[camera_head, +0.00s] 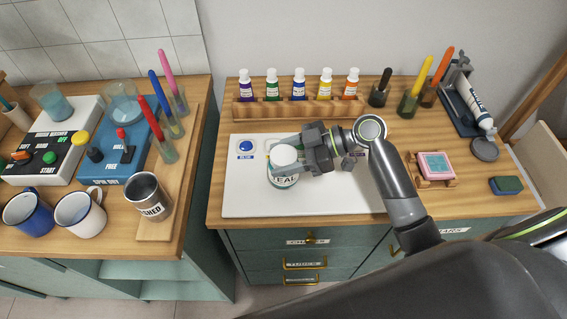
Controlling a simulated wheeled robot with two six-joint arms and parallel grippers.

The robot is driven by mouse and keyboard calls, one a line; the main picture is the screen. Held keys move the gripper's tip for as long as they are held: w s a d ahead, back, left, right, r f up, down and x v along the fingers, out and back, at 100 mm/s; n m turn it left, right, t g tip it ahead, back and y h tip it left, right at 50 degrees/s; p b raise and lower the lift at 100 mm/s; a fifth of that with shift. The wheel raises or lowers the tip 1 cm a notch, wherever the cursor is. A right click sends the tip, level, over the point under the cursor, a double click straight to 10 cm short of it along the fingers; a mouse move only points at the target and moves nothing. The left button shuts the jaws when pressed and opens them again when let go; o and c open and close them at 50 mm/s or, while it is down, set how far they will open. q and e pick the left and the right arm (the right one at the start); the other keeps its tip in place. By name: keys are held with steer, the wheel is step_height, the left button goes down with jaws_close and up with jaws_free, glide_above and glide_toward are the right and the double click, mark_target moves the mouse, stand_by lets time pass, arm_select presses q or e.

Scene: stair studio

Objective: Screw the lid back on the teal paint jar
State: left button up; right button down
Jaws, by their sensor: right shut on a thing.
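The teal paint jar (284,181), with a label reading TEAL, stands upright on the white mat (245,197) on the right-hand counter. Its white lid (285,155) is at the jar's top. My right gripper (287,155) comes in from the right and is shut on the lid, with its fingers on either side of it. I cannot tell whether the lid touches the jar's rim or is slightly above it. The jar's right side is partly hidden by the gripper. My left gripper is not in view.
A blue paint pot (246,148) sits left of the jar. Behind is a wooden rack (297,108) of small paint bottles. Brush glasses (407,103), a pink block (436,165) and a grey disc (485,149) stand to the right. The mat's front is clear.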

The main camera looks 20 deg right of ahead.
step_height(320, 180, down, 3)
steer(key=shift+r, duration=0.1)
steer(key=shift+f, duration=0.25)
steer(key=c, duration=0.6)
jaws_free()
steer(key=shift+o, duration=0.2)
